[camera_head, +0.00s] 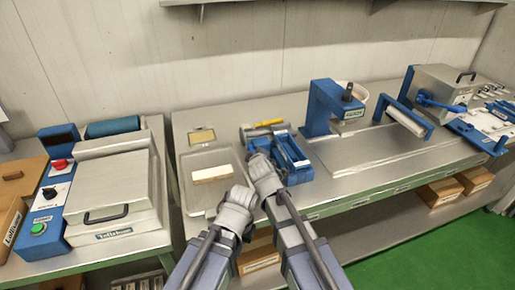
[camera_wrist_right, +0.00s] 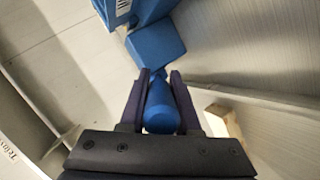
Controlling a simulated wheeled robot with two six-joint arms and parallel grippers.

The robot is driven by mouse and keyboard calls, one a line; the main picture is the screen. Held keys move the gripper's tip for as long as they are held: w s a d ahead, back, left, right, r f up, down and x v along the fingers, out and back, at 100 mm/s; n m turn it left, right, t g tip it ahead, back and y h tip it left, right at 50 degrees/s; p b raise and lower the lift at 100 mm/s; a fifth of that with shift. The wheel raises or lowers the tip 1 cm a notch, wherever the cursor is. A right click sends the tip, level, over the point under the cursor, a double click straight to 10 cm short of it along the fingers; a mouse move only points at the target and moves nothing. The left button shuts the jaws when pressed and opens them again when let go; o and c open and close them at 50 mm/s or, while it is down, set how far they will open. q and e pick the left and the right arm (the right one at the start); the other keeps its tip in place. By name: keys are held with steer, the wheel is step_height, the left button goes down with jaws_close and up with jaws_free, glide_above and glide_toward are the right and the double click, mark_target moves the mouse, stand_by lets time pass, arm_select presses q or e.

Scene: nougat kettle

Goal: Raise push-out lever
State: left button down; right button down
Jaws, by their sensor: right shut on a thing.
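A blue machine (camera_head: 292,152) with an open trough stands at the front edge of the table, beyond my arms. A rounded blue handle (camera_wrist_right: 161,108), which looks like the push-out lever, lies between the fingers of my right gripper (camera_wrist_right: 160,85) in the right wrist view. The gripper is shut on it, and blue blocks of the machine (camera_wrist_right: 155,45) are just past the fingertips. In the head view the right gripper (camera_head: 256,158) is at the machine's left front, and the lever is mostly hidden there. My left wrist is beside it; its fingers cannot be made out.
A shallow tray (camera_head: 197,157) with a pale block (camera_head: 212,174) lies left of the machine. A yellow-handled tool (camera_head: 269,123) lies behind it.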

steer(key=r+g+p, duration=0.1)
steer(key=p, duration=0.1)
steer(key=w+r+g+p, duration=0.1)
steer(key=p, duration=0.1)
steer(key=shift+a+r+h, duration=0.1)
steer(key=shift+a+h, duration=0.05)
steer(key=shift+h, duration=0.15)
steer(key=shift+g+p, duration=0.8)
steer(key=shift+p, duration=0.4)
steer(key=c, duration=0.6)
jaws_free()
steer(key=shift+w, duration=0.1)
steer(key=shift+r, duration=0.1)
steer(key=p+v, duration=0.5)
steer(key=v, duration=0.3)
steer(key=shift+a+p, duration=0.1)
steer(key=shift+p, duration=0.25)
